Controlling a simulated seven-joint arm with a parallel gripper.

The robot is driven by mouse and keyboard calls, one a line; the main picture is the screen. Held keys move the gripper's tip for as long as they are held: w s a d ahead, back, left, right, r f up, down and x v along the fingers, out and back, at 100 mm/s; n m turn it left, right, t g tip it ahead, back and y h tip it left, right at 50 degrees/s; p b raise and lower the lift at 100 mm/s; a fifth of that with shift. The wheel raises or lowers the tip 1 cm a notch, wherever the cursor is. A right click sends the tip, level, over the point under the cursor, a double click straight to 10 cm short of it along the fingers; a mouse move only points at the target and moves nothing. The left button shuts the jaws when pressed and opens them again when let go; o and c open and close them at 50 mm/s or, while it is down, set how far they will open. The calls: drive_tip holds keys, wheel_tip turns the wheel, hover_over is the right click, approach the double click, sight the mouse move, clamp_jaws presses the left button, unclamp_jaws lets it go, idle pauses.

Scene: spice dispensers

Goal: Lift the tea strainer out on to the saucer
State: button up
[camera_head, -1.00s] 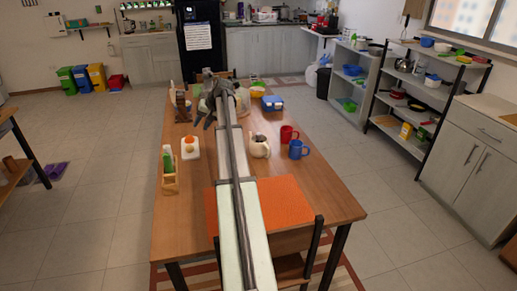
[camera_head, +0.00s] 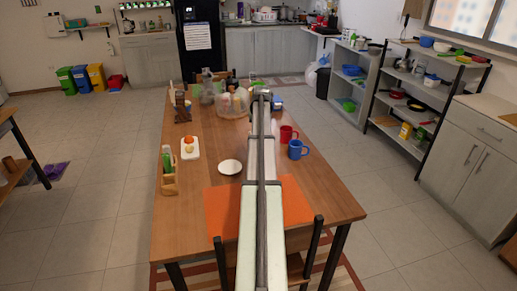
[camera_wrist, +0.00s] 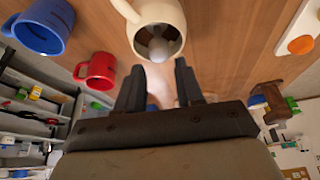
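A cream pot (camera_wrist: 128,10) with a handle or spout shows at the top of the wrist view, its round mouth facing my gripper. A rounded grey-white thing (camera_wrist: 158,48), probably the tea strainer, sits inside its mouth. My gripper (camera_wrist: 160,86) is open and empty, with its two dark fingers apart just short of the pot's rim. A small white saucer (camera_head: 230,167) lies on the table in the head view, left of my arm. My arm hides the pot in the head view, and my fingers cannot be made out there.
A red mug (camera_head: 288,133) and a blue mug (camera_head: 299,149) stand right of my arm. A white board with an orange piece (camera_head: 188,147) and a wooden holder (camera_head: 169,180) are at the left. An orange mat (camera_head: 220,211) covers the front.

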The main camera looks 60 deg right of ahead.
drive_tip(key=shift+x, duration=3.35)
clamp_jaws()
